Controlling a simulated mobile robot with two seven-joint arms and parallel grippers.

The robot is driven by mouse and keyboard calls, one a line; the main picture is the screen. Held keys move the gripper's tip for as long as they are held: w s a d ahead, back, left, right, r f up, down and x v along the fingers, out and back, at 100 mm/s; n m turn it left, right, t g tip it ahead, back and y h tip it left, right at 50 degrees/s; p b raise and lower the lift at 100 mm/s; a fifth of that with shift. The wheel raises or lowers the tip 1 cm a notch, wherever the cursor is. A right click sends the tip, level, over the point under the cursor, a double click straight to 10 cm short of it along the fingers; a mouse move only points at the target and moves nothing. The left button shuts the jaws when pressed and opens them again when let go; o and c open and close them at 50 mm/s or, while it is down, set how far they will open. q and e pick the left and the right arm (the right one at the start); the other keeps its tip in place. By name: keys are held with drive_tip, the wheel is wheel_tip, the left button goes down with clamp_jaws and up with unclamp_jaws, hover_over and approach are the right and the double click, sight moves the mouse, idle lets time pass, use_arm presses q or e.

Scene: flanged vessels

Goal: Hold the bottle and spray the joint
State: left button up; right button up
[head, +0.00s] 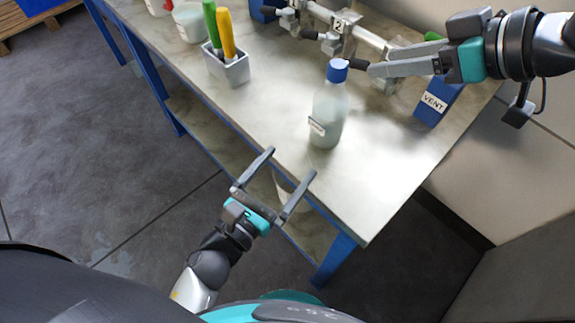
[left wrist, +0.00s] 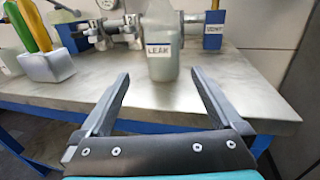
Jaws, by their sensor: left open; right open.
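A translucent bottle (head: 328,115) with a blue cap and a white label stands upright on the metal-topped table. In the left wrist view the bottle (left wrist: 161,62) is straight ahead between my fingers, its label reads LEAK, and its top is cut off. My left gripper (head: 293,163) is open and empty at the table's front edge, short of the bottle. My right gripper (head: 365,68) is seen from the side, its fingers pointing left beside the bottle's cap. The pipe (head: 372,41) with flanged joints and a tag reading 2 runs along the back, partly hidden by my right gripper.
A grey holder (head: 228,72) with green- and orange-handled tools stands left of the bottle. A blue block labelled VENT (head: 437,102) supports the pipe's right end. The tabletop (head: 375,170) right of the bottle is clear.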

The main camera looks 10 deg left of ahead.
sight(329, 117)
use_arm(q)
drive_tip(key=x, duration=1.5)
drive_tip(key=shift+d+r, duration=0.25)
drive_tip(key=shift+d, duration=0.15)
drive_tip(key=shift+c, duration=0.2)
clamp_jaws()
idle(0.9)
drive_tip(key=shift+s, duration=0.1)
use_arm(e)
clamp_jaws()
idle(0.8)
